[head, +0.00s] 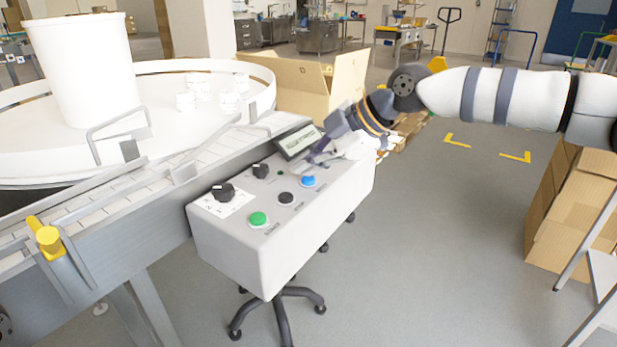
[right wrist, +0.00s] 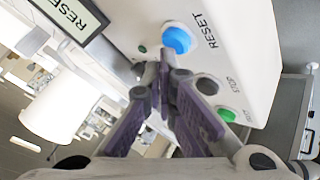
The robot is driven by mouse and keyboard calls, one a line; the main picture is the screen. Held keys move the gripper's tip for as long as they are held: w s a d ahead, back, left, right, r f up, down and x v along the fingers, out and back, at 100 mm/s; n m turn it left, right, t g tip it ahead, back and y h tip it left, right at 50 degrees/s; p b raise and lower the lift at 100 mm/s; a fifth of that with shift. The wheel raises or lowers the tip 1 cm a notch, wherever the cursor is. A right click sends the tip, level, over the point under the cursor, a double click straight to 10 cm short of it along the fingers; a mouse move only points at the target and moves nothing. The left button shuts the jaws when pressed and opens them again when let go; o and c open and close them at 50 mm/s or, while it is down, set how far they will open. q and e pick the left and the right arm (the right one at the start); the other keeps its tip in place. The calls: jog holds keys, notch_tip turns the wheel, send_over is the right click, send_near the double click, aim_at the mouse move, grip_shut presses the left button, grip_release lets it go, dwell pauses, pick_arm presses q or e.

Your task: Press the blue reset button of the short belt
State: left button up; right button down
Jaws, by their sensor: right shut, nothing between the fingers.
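The blue reset button (head: 308,181) sits on top of the white control box (head: 280,245), at the right end of its row of buttons. In the right wrist view the blue button (right wrist: 177,39) is beside the printed word RESET, just beyond my fingertips. My right gripper (head: 312,168) is shut and empty, above the box top and close to the blue button. In the right wrist view its closed fingertips (right wrist: 163,68) appear a little below the button in the picture; I cannot tell whether they touch it. My left gripper is not in view.
A black button (head: 286,198), a green button (head: 258,218) and two black knobs share the box top. A small display (head: 298,141) stands at its back edge. The conveyor belt (head: 120,207) and white round table lie left. An open cardboard box (head: 305,88) is behind.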

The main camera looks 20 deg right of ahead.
aim_at(308, 180)
jog(key=shift+f, duration=0.5)
dwell(0.5)
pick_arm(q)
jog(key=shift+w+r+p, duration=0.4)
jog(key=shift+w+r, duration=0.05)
pick_arm(e)
jog(key=shift+r, duration=1)
jog(key=shift+r+p, duration=0.75)
jog(key=shift+r, duration=1.85)
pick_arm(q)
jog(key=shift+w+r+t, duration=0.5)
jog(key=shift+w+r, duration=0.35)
pick_arm(e)
jog(key=shift+f, duration=0.1)
